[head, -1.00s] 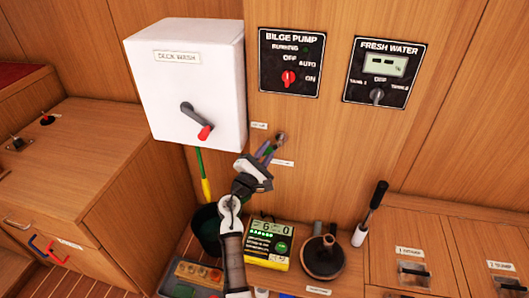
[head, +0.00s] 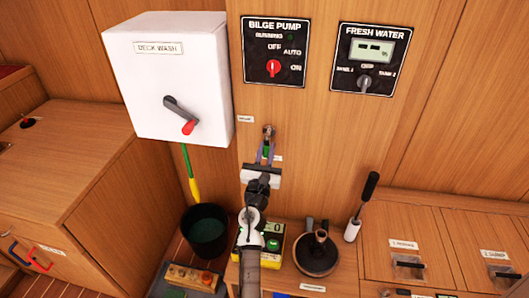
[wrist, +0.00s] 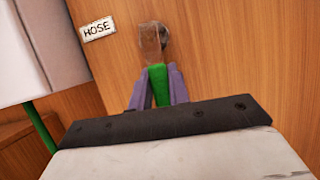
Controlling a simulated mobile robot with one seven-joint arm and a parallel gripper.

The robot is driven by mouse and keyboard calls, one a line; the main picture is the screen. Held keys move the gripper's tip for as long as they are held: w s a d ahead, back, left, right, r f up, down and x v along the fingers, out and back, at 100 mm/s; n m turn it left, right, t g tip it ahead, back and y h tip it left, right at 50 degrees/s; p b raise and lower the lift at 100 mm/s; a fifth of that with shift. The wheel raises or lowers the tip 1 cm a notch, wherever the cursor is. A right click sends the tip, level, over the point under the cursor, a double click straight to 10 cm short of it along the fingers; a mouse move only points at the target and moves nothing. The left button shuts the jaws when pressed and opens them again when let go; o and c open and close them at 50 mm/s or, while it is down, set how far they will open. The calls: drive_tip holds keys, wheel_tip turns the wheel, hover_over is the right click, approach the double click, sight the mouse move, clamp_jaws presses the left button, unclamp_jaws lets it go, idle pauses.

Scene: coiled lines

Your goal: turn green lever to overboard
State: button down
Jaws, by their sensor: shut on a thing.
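The green lever (wrist: 159,84) is gripped between the two purple fingers of my gripper (wrist: 158,90). Its metal pivot (wrist: 155,40) is on the wooden wall, just above the fingertips. In the head view my gripper (head: 266,153) is shut on the lever, which hangs down from the pivot (head: 268,131). A label reading HOSE (wrist: 98,29) is to the upper left of the pivot. A second small label (head: 278,157) is right of my fingers in the head view, partly covered and too small to read.
A white DECK WASH box (head: 165,90) with a red-tipped handle is left of the lever. BILGE PUMP (head: 275,52) and FRESH WATER (head: 374,60) panels are above. A bucket (head: 206,232), a yellow-green device (head: 270,242) and a dark round-based item (head: 316,255) are below.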

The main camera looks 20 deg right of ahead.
drive_tip(key=shift+s+d+n, duration=0.1)
drive_tip(key=shift+d+n, duration=0.05)
drive_tip(key=shift+n, duration=0.45)
drive_tip(key=c, duration=1.3)
unclamp_jaws()
drive_tip(key=b+v, duration=0.4)
drive_tip(key=v, duration=0.9)
drive_tip(key=shift+s, duration=0.45)
